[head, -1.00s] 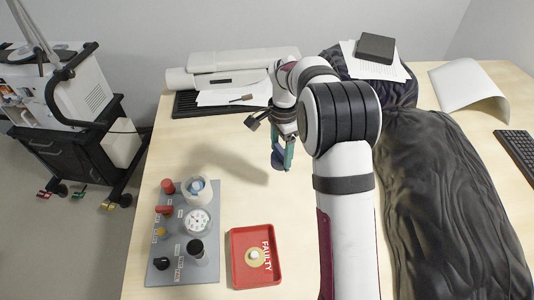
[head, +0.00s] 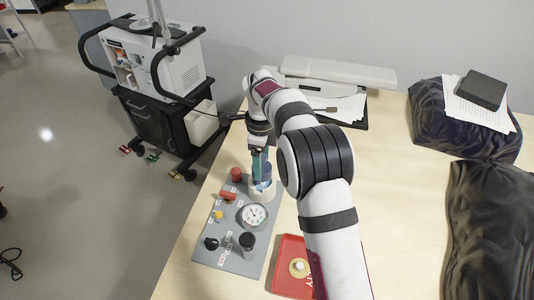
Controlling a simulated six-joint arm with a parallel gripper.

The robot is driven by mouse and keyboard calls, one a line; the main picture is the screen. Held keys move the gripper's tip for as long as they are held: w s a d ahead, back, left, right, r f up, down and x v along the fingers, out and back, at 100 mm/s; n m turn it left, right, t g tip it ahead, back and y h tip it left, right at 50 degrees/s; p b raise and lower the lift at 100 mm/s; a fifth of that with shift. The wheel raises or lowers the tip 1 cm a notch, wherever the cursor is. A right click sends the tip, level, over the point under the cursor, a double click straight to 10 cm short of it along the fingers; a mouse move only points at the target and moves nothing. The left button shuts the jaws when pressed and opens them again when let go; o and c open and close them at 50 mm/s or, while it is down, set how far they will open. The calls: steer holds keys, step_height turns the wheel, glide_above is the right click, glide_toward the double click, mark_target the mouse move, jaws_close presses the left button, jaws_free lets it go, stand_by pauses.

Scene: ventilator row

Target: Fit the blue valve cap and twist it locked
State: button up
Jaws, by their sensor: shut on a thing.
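My gripper (head: 260,160) points down with teal fingers, shut on the dark blue valve cap (head: 265,174). The cap is partly hidden by the fingers. It is over the white round valve seat (head: 261,195) at the far end of the grey panel (head: 237,256). A light blue part (head: 263,186) shows at the top of the seat, just under the cap. I cannot tell whether the cap touches the seat or is a little above it.
The panel also holds a gauge (head: 254,216), a black-topped post (head: 247,241), a black knob (head: 211,243) and red parts (head: 236,174). A red tray (head: 283,285) with a pale disc (head: 299,268) is partly behind my arm. Dark cloth (head: 495,220) lies right.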

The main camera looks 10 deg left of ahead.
steer(key=shift+f, duration=0.55)
steer(key=shift+f, duration=0.2)
steer(key=shift+f, duration=0.2)
stand_by(0.3)
steer(key=shift+f, duration=0.25)
stand_by(0.6)
steer(key=shift+f, duration=0.45)
steer(key=shift+f, duration=0.15)
steer(key=shift+f, duration=0.2)
steer(key=shift+f, duration=0.3)
stand_by(0.5)
